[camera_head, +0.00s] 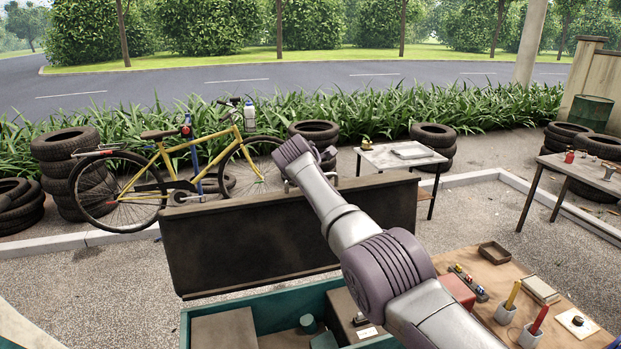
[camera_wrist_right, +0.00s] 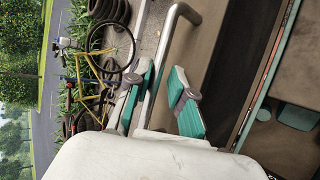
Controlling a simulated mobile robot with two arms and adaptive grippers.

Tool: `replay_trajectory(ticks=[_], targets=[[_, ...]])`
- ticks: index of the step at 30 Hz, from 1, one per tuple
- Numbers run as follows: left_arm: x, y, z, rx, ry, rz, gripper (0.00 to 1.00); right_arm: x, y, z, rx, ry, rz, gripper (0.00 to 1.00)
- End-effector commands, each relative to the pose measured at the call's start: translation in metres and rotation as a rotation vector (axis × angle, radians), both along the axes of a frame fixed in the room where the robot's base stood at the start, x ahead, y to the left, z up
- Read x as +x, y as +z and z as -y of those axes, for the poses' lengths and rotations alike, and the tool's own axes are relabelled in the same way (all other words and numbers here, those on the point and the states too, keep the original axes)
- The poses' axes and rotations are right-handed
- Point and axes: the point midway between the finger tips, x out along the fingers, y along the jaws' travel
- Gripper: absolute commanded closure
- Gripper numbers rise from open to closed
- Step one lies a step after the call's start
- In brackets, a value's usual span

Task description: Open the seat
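The seat (camera_head: 235,240) is a long dark brown panel. It stands raised, roughly upright, behind an open teal box (camera_head: 270,308) in the head view. My right arm crosses in front of it from the lower right, and its wrist is at the seat's top edge. In the right wrist view my right gripper (camera_wrist_right: 158,105) has teal finger pads spread apart. A grey metal bar handle (camera_wrist_right: 172,50) beside the brown seat panel (camera_wrist_right: 220,45) passes between the fingers. A gap shows beside the right-hand pad. My left gripper is in neither view.
The open box holds brown blocks and a teal cylinder (camera_head: 308,323). A work table (camera_head: 470,262) with a tray, pens in cups and small items is at the lower right. A yellow bicycle (camera_head: 190,150) and stacked tires (camera_head: 70,145) stand behind the seat.

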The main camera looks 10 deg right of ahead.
Motion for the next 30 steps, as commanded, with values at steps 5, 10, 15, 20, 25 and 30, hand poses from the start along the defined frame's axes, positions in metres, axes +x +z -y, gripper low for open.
replay_trajectory(ticks=[5, 10, 15, 20, 25, 30], targets=[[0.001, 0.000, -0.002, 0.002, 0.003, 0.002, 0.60, 0.000, 0.000, 0.000, 0.000, 0.000, -0.001, 0.63], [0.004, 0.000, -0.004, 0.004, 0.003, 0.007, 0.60, 0.000, 0.000, 0.000, 0.000, 0.000, 0.000, 0.63], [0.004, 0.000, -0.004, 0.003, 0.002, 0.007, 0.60, -0.002, 0.002, -0.002, 0.000, 0.000, 0.002, 0.63], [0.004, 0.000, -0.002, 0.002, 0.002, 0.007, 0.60, -0.010, 0.010, -0.006, 0.000, 0.000, 0.004, 0.63], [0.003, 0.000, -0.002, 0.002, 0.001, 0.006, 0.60, -0.024, 0.020, -0.011, 0.002, 0.001, 0.004, 0.63], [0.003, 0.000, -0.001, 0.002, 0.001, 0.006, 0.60, -0.044, 0.037, -0.020, 0.001, 0.002, 0.005, 0.63]])
